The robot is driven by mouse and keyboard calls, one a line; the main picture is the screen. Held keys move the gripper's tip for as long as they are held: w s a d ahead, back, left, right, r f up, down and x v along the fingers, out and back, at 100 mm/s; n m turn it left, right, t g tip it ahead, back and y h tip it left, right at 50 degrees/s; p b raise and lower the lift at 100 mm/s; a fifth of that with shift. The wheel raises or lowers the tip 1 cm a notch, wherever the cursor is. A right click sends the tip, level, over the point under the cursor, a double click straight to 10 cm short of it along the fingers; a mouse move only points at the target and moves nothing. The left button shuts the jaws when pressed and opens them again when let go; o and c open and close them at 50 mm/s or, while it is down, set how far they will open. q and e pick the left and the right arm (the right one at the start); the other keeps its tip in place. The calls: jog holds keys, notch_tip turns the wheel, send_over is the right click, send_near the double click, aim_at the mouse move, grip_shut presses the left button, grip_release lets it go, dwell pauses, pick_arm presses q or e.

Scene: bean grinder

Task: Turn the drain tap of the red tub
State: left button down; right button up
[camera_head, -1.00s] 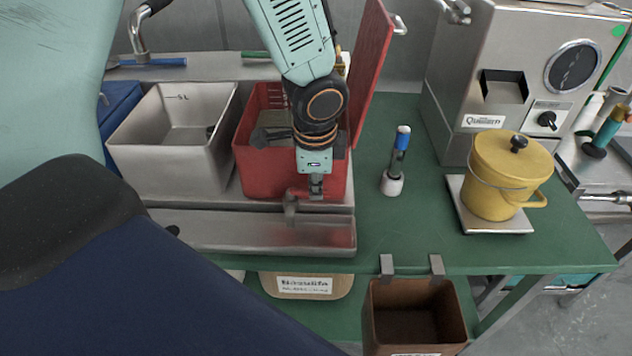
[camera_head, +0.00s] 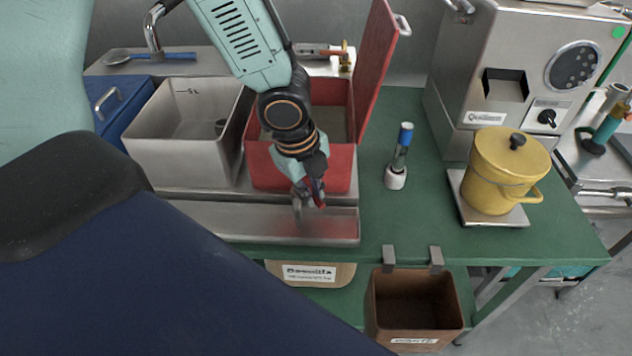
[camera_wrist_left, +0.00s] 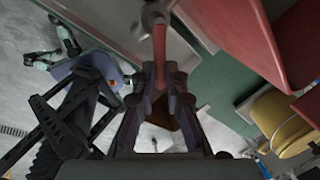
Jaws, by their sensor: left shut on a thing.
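The red tub (camera_head: 262,170) stands on the green bench, its red lid (camera_head: 373,70) raised at the right. Its drain tap (camera_head: 297,212) sticks out low at the front, above the steel trough. My left gripper (camera_head: 312,192) is at the tap, tilted, with its fingers shut on the tap's red handle. In the left wrist view the red handle (camera_wrist_left: 159,42) shows between the fingertips (camera_wrist_left: 160,75). The fingers and wrist partly hide the tap in the head view. My right gripper is not in view.
A steel tub (camera_head: 165,145) and a blue box (camera_head: 112,95) stand to the left. The steel trough (camera_head: 250,222) lies in front. A blue-capped tube (camera_head: 401,150) and a yellow pot (camera_head: 495,175) stand to the right. A brown bin (camera_head: 375,300) hangs at the front edge.

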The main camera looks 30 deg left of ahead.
pick_arm(q)
jog(key=s+m+p, duration=0.1)
jog(key=m+p, duration=0.1)
jog(key=p, duration=0.1)
jog(key=s+a+m+p, duration=0.1)
jog(key=m+p, duration=0.2)
jog(key=p, duration=0.1)
jog(key=s+a+m+g+h+p, duration=0.1)
jog(key=m+p, duration=0.2)
jog(key=shift+a+p, duration=0.15)
jog(key=shift+p, duration=0.2)
jog(key=shift+a+m+p, duration=0.1)
jog(key=shift+m+p, duration=0.2)
jog(key=shift+m, duration=0.1)
jog(key=shift+f, duration=0.1)
jog(key=c, duration=1.8)
grip_release()
jog(key=o, duration=0.4)
jog(key=shift+w, duration=0.15)
jog(key=shift+o, duration=0.2)
